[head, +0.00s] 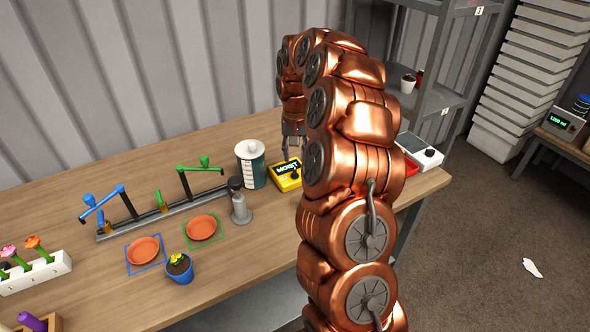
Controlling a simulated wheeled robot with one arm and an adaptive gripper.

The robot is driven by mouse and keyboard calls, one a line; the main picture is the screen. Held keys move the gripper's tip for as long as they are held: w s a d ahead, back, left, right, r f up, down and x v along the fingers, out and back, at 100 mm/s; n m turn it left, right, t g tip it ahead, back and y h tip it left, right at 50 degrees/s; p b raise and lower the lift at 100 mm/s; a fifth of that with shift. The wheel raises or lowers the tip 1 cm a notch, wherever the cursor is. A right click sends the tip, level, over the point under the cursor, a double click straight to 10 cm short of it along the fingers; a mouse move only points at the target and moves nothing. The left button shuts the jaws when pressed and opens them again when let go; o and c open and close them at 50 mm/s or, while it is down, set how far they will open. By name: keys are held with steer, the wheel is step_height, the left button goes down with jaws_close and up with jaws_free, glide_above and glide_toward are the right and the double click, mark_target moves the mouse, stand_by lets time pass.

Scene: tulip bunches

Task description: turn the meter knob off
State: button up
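The yellow meter (287,175) lies on the wooden table, just right of the white and green canister. Its dark display reads "MOIST". Its knob is too small to make out clearly, and part of its right side is close behind my arm. My gripper (292,154) points down above and behind the meter, near the table's back part. Its fingers look apart with nothing seen between them.
The canister (251,167) and a grey bottle (240,205) stand left of the meter. A white device (420,150) with a dark knob is at the right end.

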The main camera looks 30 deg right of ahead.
mark_target(295, 172)
step_height(295, 172, down, 7)
steer(key=shift+r+p, duration=0.15)
steer(key=shift+p, duration=0.65)
jaws_close()
